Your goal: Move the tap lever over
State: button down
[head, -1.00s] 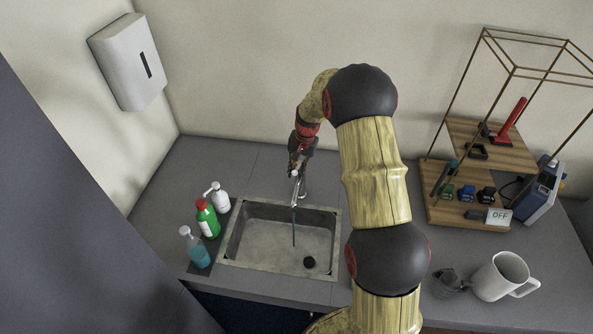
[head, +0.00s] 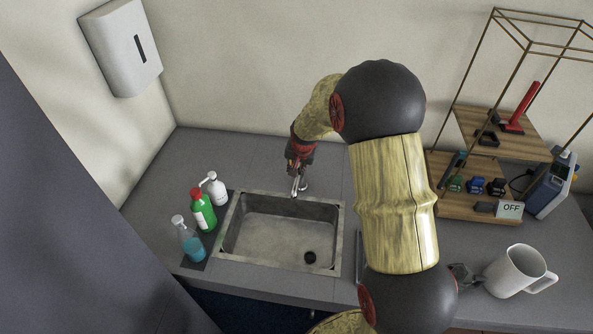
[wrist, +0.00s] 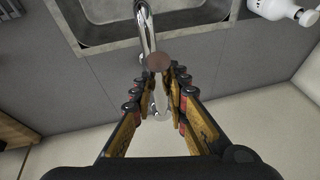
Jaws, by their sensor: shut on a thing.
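The chrome tap (head: 297,186) stands at the back edge of the sink (head: 237,258), its spout reaching over the basin. In the wrist view the spout (wrist: 147,32) points up the picture, and a chrome part that looks like the lever (wrist: 160,100) lies between my fingers. A dull reddish-brown round patch (wrist: 158,62) shows by the fingertips. My gripper (wrist: 160,78) is shut on the lever, one finger on each side. In the head view my gripper (head: 297,172) is just above the tap and hides most of the lever. No water stream shows under the spout.
A white bottle (head: 216,192), a green bottle (head: 202,213) and a blue spray bottle (head: 191,245) stand left of the sink. A white mug (head: 514,273) and a wooden rack (head: 468,216) are to the right. The wall is close behind the tap.

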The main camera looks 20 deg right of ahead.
dwell(0.3)
jog(key=c, duration=1.7)
grip_release()
jog(key=shift+c, duration=0.2)
jog(key=v, duration=1.2)
jog(key=shift+a, duration=0.1)
jog(key=shift+f, duration=0.1)
